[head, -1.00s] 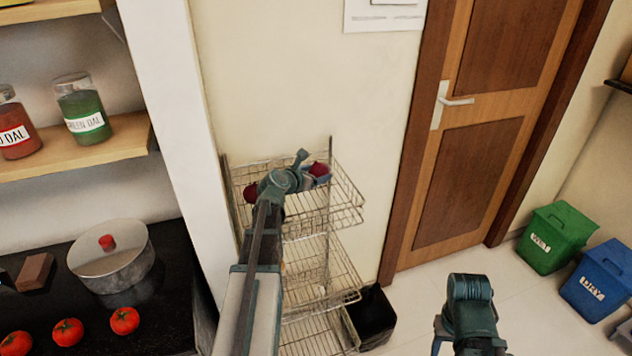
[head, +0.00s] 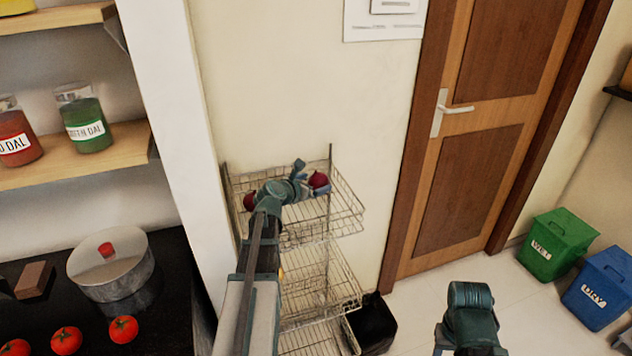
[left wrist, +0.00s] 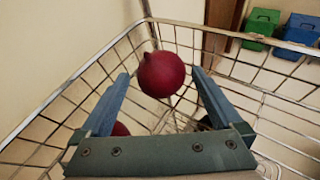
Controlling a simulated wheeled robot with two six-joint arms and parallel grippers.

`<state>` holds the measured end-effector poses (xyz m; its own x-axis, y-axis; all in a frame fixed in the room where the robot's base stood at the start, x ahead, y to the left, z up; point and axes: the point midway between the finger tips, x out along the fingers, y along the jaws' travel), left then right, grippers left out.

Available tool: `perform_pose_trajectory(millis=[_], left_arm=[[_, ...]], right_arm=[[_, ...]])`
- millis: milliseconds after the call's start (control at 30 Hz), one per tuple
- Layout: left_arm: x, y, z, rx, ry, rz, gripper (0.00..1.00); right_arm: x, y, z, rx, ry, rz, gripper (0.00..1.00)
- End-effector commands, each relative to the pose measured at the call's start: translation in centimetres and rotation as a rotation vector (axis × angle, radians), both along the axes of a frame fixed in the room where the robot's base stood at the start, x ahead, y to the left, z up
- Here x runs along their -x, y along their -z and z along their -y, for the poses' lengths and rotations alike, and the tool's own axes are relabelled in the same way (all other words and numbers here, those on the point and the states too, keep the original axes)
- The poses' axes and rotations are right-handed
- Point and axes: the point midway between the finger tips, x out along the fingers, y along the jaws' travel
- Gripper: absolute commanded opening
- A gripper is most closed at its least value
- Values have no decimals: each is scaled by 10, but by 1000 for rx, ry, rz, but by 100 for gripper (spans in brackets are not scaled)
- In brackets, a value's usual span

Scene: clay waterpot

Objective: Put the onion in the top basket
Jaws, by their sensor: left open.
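The top basket (head: 347,208) is the upper tier of a wire rack against the wall. My left gripper (head: 322,186) is open at this basket. A dark red onion (head: 319,180) is at its fingertips. In the left wrist view the onion (left wrist: 161,74) shows between and just beyond the two open fingers, with basket wires behind it. I cannot tell whether it touches the fingers or the basket. A second dark red round thing (head: 250,201) is at the basket's left side; in the left wrist view it is partly hidden behind the left finger.
Lower wire baskets (head: 335,275) hang under the top one, beside a black bin (head: 372,325). A counter with a pot (head: 110,268) and tomatoes (head: 123,329) is at left. Green (head: 555,245) and blue (head: 600,287) bins stand at right. My right arm is low in front.

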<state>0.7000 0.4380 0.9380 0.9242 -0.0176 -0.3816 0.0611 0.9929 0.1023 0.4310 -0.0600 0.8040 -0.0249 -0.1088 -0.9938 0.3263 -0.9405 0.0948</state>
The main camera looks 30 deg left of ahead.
Motion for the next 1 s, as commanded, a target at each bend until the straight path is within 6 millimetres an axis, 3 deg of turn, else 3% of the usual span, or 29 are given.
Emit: perform_pose_trajectory(millis=[200,433,633,1000], left_arm=[[48,-23,2,1,-3,0,100],[83,-36,0,1,-2,0,100],[96,-41,-1,2,-1,1,100],[98,-40,-1,1,1,0,100]], right_arm=[[0,-23,0,0,0,0,50],[0,-36,0,0,0,0,50],[0,-40,0,0,0,0,50],[0,-40,0,0,0,0,50]])
